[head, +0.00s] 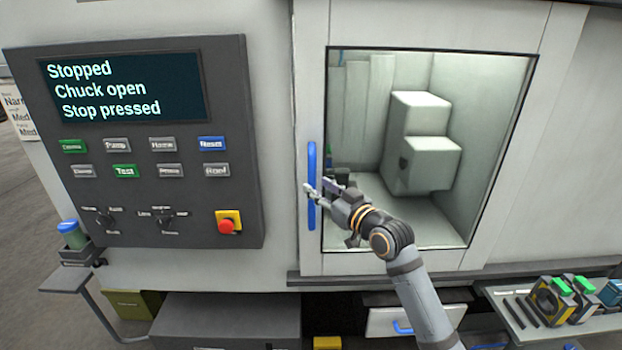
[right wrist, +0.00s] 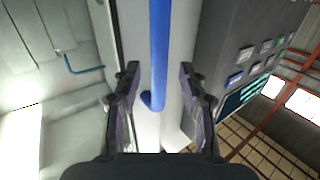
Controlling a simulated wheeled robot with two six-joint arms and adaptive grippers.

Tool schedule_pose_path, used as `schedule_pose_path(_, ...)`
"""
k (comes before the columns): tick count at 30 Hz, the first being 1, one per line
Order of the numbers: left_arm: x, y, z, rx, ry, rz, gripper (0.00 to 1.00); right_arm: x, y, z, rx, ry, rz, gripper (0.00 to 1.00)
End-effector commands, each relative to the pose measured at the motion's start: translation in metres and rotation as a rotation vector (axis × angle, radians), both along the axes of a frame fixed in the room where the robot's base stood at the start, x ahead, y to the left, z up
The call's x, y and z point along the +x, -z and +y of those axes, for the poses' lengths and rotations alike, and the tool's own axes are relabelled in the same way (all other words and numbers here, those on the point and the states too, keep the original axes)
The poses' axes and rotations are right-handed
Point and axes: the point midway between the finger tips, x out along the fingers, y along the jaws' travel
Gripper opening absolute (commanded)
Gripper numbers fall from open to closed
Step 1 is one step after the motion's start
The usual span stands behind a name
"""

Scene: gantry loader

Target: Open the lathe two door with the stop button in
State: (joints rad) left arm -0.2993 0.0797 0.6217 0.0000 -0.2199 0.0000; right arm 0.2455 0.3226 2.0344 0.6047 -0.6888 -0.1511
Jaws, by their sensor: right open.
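The lathe door (head: 310,130) is a pale framed panel with a large window, and it looks shut. Its blue vertical handle (head: 312,170) is on the door's left edge. My right gripper (head: 311,193) is open at the handle's lower half. In the right wrist view the handle (right wrist: 160,55) runs between the two open fingers (right wrist: 158,85); I cannot tell if they touch it. The red stop button (head: 227,226) sits on a yellow plate on the control panel (head: 150,220). The screen (head: 125,88) reads "Stopped, Chuck open, Stop pressed". My left gripper is not in view.
Through the window a pale blocky machine part (head: 420,140) shows inside. A shelf (head: 560,325) with tool blocks stands at the lower right. A drawer (head: 385,320) with a blue handle is below the door. A small side shelf (head: 72,281) holds a blue-lidded cup (head: 73,234).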

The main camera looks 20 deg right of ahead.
Motion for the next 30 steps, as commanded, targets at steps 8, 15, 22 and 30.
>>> schedule_pose_path(8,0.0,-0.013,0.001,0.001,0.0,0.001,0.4,0.036,-0.001,0.012,0.001,-0.001,0.0,0.42)
schedule_pose_path(15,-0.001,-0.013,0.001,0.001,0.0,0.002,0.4,0.039,0.0,0.013,-0.001,-0.001,0.001,0.42)
schedule_pose_path(22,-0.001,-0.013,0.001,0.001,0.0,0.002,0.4,0.039,0.0,0.013,-0.001,0.0,0.001,0.21)
schedule_pose_path(30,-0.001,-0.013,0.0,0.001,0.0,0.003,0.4,0.039,0.0,0.013,-0.001,0.0,0.001,0.0)
